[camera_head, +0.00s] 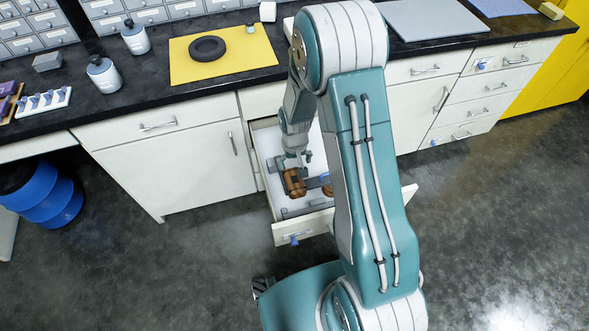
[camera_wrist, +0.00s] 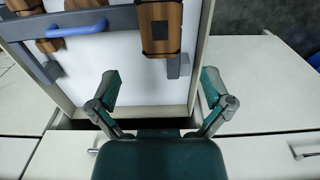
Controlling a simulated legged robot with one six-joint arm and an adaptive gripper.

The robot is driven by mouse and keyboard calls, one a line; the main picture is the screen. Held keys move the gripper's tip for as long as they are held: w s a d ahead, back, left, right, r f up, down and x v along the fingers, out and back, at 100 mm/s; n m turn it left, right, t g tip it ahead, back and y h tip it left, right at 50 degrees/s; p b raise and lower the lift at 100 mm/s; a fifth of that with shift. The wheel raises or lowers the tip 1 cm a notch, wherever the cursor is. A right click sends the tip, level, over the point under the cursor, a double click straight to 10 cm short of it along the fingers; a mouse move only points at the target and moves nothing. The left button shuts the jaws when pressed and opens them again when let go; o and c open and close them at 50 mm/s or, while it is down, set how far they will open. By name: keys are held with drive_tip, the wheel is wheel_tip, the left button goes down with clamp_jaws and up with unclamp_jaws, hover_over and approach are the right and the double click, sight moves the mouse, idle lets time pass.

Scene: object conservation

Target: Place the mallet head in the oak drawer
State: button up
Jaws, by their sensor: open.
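An open drawer (camera_head: 303,232) with cream walls and a white floor extends from the cabinet; no oak finish is visible on it. A brown wooden block with dark bands (camera_head: 294,182), which looks like the mallet head, is inside the drawer. It also shows at the top of the wrist view (camera_wrist: 160,30). My gripper (camera_head: 299,159) is over the drawer, close to the block in the head view. In the wrist view my gripper (camera_wrist: 160,88) has its two fingers spread, with nothing between them but the drawer's floor and wall behind.
Another brown piece (camera_head: 327,190) lies in the drawer, partly hidden by my arm. Grey bars (camera_wrist: 115,18) and a blue handle (camera_wrist: 76,28) show there. The black counter holds a yellow mat (camera_head: 222,65) with a black ring (camera_head: 207,48) and bottles (camera_head: 104,74). A blue bin (camera_head: 45,197) stands left.

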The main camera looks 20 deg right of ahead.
drive_tip(key=s+r+t, duration=0.1)
drive_tip(key=s+r, duration=0.2)
drive_tip(key=r, duration=0.9)
drive_tip(key=s+r+t, duration=0.2)
drive_tip(key=s+r, duration=0.1)
drive_tip(key=r, duration=0.9)
drive_tip(key=s+r+t, duration=0.2)
drive_tip(key=s+r, duration=0.8)
drive_tip(key=s, duration=0.5)
drive_tip(key=shift+r+t, duration=0.25)
drive_tip(key=shift+t, duration=0.05)
drive_tip(key=shift+w, duration=0.1)
